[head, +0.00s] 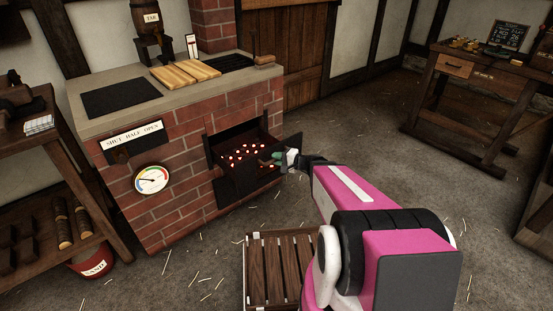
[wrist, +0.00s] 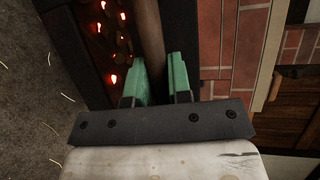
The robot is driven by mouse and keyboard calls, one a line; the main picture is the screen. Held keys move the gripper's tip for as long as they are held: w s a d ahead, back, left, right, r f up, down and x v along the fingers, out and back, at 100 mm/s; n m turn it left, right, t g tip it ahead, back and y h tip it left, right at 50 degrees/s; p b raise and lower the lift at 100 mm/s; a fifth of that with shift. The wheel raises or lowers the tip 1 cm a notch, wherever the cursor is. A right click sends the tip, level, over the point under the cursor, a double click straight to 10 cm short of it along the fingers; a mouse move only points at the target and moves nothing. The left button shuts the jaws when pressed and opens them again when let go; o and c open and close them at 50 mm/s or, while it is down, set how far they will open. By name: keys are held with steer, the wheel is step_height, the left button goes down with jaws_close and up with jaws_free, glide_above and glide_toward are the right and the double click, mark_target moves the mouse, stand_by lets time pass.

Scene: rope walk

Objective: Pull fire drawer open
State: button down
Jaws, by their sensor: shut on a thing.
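The fire drawer (head: 231,184) is a dark metal tray in the front of the brick stove. It stands out from its opening, and glowing red embers (head: 252,152) show inside it. My gripper (head: 284,158) is at the drawer's front right. In the wrist view its green fingers (wrist: 160,80) are shut on a brown bar-like handle (wrist: 150,35) that runs up between them. The embers (wrist: 113,79) show left of the handle there. The lower end of the handle is hidden by the fingers and the gripper body.
The brick stove (head: 180,195) carries a gauge (head: 152,179) and a "SHUT HALF OPEN" plate (head: 133,136). A slatted wooden crate (head: 262,285) lies on the floor in front. A shelf rack stands at left with a red sand bucket (head: 93,264) below. A wooden table (head: 480,80) stands at right, with open floor between.

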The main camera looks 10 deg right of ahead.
steer(key=c, duration=1.1)
jaws_free()
steer(key=shift+o, duration=0.2)
steer(key=v, duration=1)
steer(key=shift+s+d, duration=0.15)
steer(key=shift+d, duration=0.2)
steer(key=s+a+f+n+g+h, duration=0.4)
steer(key=s+n+g+h, duration=0.2)
steer(key=g+h, duration=0.15)
steer(key=d+h, duration=0.1)
steer(key=h, duration=0.1)
steer(key=d+r+n+h, duration=0.1)
steer(key=d, duration=0.1)
steer(key=d+r+g+h, duration=0.1)
steer(key=h, duration=0.1)
steer(key=shift+s+d+r+n+h, duration=0.15)
steer(key=shift+s+n+h, duration=0.15)
steer(key=shift+s+h, duration=0.05)
